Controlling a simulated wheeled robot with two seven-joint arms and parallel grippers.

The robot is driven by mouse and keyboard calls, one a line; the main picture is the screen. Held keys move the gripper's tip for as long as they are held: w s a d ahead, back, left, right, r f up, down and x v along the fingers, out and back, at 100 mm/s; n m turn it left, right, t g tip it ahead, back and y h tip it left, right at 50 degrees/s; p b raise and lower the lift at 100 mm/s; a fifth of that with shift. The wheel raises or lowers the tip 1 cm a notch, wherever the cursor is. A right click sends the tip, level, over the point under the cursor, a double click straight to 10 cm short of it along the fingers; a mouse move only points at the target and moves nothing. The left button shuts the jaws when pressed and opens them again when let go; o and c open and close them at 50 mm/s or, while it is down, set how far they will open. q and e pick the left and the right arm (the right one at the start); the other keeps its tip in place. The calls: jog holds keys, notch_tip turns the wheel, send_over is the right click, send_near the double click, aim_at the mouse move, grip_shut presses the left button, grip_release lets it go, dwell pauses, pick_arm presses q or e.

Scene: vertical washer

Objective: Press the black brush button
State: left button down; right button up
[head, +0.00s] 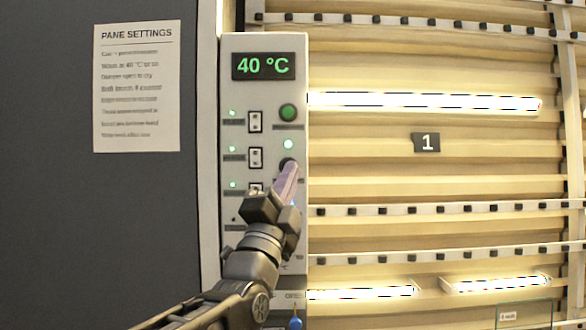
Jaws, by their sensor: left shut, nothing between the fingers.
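The black brush button (286,161) is on the right side of the pale control panel (263,80), below a lit green lamp (288,144). It is partly hidden behind the fingertips of my left gripper (289,172). My left gripper is shut and empty, with its fingers pointing up at the button. The tips overlap the button's lower part in the head view; I cannot tell whether they touch it or whether it is pushed in. The label under it is largely covered. My right gripper is out of view.
A green button (288,112) sits above the lamp. Rocker switches (255,122) with green lamps line the panel's left side. The display (263,66) reads 40 °C. A PANE SETTINGS sheet (137,90) hangs at left. Slatted racks with lit tubes (425,102) fill the right.

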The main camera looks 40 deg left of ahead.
pick_arm(q)
jog(key=shift+s+a, duration=0.1)
jog(key=shift+a, duration=0.05)
jog(key=w+a+p, duration=0.4)
jog(key=w+a, duration=0.1)
jog(key=w, duration=0.2)
jog(key=shift+a, duration=0.2)
dwell(0.4)
dwell(2.0)
jog(key=shift+w+a, duration=0.25)
jog(key=shift+w, duration=0.1)
